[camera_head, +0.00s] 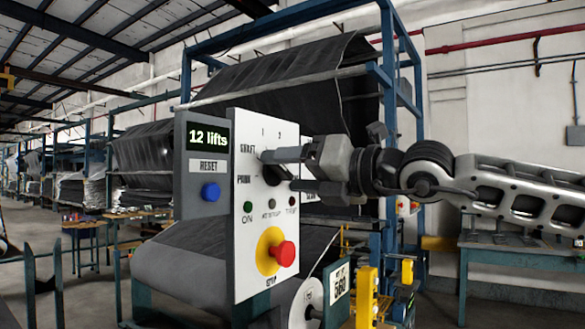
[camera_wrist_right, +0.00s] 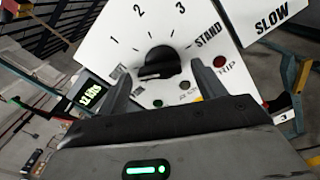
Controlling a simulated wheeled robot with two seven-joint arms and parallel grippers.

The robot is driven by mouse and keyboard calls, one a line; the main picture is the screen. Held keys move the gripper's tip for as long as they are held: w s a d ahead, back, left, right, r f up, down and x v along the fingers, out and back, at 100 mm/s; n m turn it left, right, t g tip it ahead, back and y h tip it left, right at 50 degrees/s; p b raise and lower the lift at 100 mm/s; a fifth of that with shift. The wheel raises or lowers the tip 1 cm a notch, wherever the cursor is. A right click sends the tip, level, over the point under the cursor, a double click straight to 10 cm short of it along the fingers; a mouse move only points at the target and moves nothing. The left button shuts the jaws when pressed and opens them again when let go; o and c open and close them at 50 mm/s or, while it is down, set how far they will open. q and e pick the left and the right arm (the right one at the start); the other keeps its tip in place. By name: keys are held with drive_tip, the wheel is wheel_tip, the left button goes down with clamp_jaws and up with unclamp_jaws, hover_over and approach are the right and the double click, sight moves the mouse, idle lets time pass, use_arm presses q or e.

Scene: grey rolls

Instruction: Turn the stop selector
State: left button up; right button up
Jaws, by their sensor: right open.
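A white control panel (camera_head: 246,215) stands upright in front of me. Its black rotary selector knob (camera_head: 271,175) is partly hidden by my right gripper (camera_head: 281,170), which reaches in from the right. In the right wrist view the knob (camera_wrist_right: 163,64) shows clearly, ringed by marks such as 1, 2, 3 and STAND. My right gripper's fingers (camera_wrist_right: 164,88) are open, one on each side of the knob, with visible gaps. Where the knob points is hard to tell. My left gripper is not in view.
Below the selector are small lamps and a red mushroom button (camera_head: 284,254) on a yellow disc. Left of it is a grey unit with a "12 lifts" display (camera_head: 208,136) and a blue reset button (camera_head: 211,191). A dark roll (camera_head: 290,95) hangs in a blue frame behind.

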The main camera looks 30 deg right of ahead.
drive_tip(key=c, duration=1)
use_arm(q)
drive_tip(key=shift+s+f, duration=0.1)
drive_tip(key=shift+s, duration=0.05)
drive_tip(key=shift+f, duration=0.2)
use_arm(e)
drive_tip(key=shift+f+n, duration=0.1)
drive_tip(key=shift+n, duration=0.2)
drive_tip(key=shift+w+n+b, duration=0.1)
drive_tip(key=shift+n+b, duration=0.4)
drive_tip(key=shift+b, duration=0.15)
drive_tip(key=shift+f+n+b, duration=0.1)
drive_tip(key=shift+n+b, duration=0.45)
drive_tip(key=shift+n, duration=0.65)
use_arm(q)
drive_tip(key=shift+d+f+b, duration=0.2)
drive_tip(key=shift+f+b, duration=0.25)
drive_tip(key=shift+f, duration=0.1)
use_arm(e)
drive_tip(key=shift+n, duration=1.9)
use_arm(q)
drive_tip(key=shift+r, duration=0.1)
